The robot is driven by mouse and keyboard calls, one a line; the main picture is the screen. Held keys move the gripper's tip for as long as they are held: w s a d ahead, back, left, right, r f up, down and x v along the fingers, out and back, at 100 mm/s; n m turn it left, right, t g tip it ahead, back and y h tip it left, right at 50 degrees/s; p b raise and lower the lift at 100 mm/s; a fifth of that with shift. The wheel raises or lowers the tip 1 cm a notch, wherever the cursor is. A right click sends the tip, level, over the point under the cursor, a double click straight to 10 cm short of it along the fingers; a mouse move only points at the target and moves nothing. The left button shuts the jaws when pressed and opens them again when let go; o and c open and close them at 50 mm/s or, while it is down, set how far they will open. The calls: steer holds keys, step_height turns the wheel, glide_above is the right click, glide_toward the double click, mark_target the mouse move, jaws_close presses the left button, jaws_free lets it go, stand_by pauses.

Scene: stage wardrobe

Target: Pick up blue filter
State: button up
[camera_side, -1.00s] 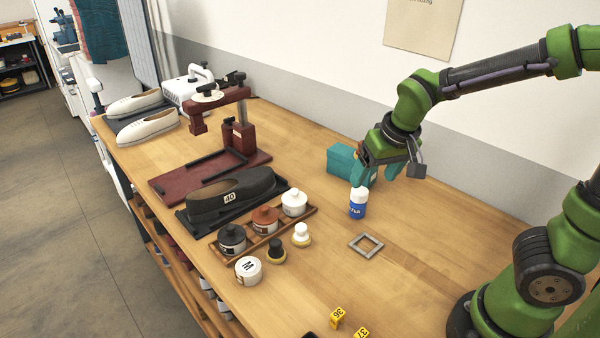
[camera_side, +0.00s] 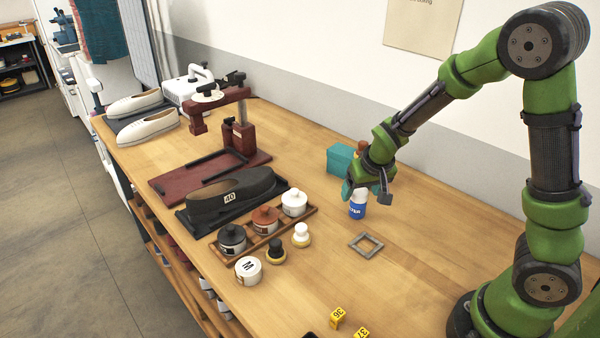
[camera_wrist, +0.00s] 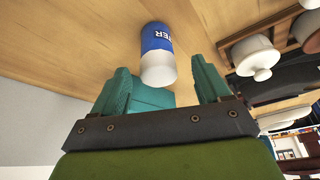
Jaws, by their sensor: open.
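The blue filter is a small white bottle with a blue label (camera_side: 357,210), upright on the wooden bench. My gripper (camera_side: 364,188) is close above and behind it in the side view and covers part of its white top. In the wrist view the bottle (camera_wrist: 156,52) appears in the gap between the teal fingers of my gripper (camera_wrist: 162,80), with its white end toward me. The fingers are open and spread to either side. No grip on the bottle shows. Some label letters, "TER", are readable.
A teal box (camera_side: 340,158) stands behind my gripper. A grey square frame (camera_side: 366,244) lies in front of the bottle. To the left are a tray with lidded jars (camera_side: 265,219), small pots (camera_side: 301,236) and a dark shoe (camera_side: 230,196). Bench right of the frame is clear.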

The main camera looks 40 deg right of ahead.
mark_target(359, 200)
steer(key=x, duration=0.4)
steer(key=shift+s+d, duration=0.1)
steer(key=shift+s, duration=0.2)
steer(key=shift+w+f, duration=0.25)
steer(key=shift+f, duration=0.3)
steer(key=c, duration=1.1)
